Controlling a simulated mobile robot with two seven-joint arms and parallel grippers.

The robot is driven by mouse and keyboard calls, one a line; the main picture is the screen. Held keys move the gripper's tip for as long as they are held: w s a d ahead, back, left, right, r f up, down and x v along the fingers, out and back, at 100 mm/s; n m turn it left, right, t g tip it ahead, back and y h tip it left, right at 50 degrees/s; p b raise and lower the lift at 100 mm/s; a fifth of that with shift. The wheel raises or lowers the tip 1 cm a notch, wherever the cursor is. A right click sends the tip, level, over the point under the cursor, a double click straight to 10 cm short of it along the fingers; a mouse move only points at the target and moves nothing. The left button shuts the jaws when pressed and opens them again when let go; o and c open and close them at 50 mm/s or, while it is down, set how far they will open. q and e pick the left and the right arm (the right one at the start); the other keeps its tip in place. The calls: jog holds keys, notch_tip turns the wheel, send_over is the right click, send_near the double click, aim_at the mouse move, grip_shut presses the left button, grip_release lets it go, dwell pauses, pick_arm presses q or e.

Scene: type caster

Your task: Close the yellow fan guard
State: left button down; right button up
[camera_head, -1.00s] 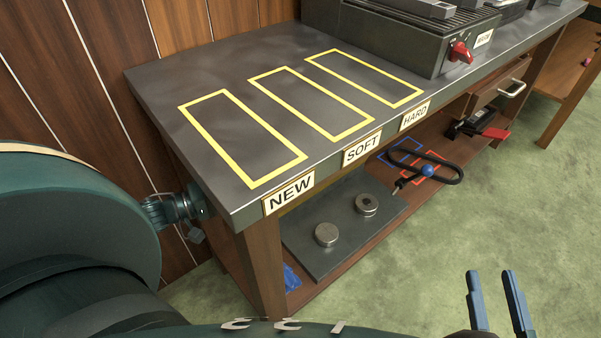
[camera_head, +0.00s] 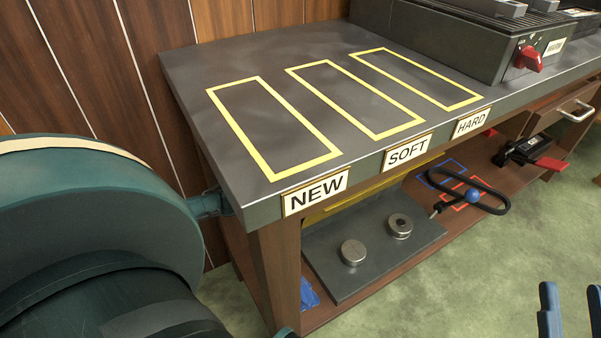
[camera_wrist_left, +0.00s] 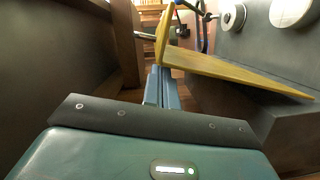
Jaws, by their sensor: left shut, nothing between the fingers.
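A yellow guard (camera_wrist_left: 235,72) shows in the left wrist view as a flat panel with a narrow upright part at its far left end. In the head view, a thin yellow strip (camera_head: 345,205) shows under the tabletop, behind its front edge. My left gripper (camera_wrist_left: 160,72) is shut and empty, its blue fingertips close to the panel's left end; I cannot tell whether they touch it. In the head view the table hides this gripper. My right gripper (camera_head: 571,300) is open and empty at the lower right, away from the table. No fan is clearly visible.
The dark tabletop (camera_head: 270,55) has three yellow outlines labelled NEW, SOFT and HARD. A wooden leg (camera_head: 275,265) stands at its near corner. Below, a grey plate (camera_head: 375,250) carries two metal discs. A black machine (camera_head: 450,35) stands at the back.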

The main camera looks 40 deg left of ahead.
pick_arm(q)
jog(key=shift+d, duration=0.1)
pick_arm(e)
jog(key=shift+r, duration=0.2)
